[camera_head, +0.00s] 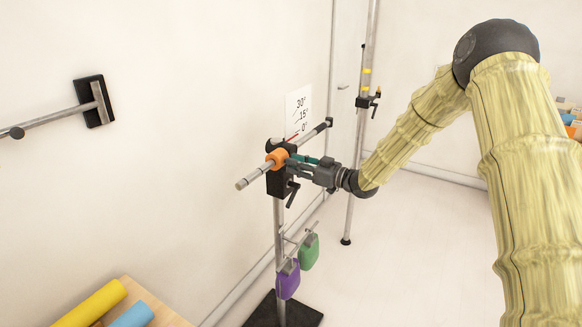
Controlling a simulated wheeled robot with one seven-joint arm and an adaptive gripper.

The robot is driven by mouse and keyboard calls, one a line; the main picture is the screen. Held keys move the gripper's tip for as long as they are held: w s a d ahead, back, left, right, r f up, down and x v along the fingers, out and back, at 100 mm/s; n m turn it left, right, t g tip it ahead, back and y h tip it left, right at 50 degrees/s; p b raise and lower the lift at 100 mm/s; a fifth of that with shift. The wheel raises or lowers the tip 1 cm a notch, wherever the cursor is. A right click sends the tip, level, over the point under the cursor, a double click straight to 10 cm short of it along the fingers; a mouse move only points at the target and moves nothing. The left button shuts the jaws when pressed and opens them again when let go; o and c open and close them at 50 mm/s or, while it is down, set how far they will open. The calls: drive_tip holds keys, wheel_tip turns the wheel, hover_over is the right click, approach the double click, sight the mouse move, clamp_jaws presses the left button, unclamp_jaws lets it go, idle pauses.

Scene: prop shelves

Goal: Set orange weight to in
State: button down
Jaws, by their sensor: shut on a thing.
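The orange weight (276,158) is a ring around a grey rod (248,180), left of the black clamp block on a stand. The rod lies across the stand top, tilted up to the right. My gripper (292,161) reaches in from the right, its green-tipped fingers closed at the orange weight. The fingers and the block hide part of the ring, so the exact contact is not clear.
A white card marked 30°, 15° and 0° (298,112) is behind the rod. Purple (287,283) and green (309,252) weights hang below on the stand, above its black base (262,314). A taller pole (350,210) stands behind. Yellow (92,304) and blue (133,316) rolls lie bottom left.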

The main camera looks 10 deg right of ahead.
drive_tip(key=c, duration=1.7)
unclamp_jaws()
drive_tip(key=shift+w+d+r, duration=0.15)
drive_tip(key=shift+d, duration=0.05)
drive_tip(key=o, duration=0.4)
drive_tip(key=shift+w, duration=0.1)
drive_tip(key=shift+o, duration=0.2)
drive_tip(key=v, duration=1.2)
drive_tip(key=shift+d, duration=0.1)
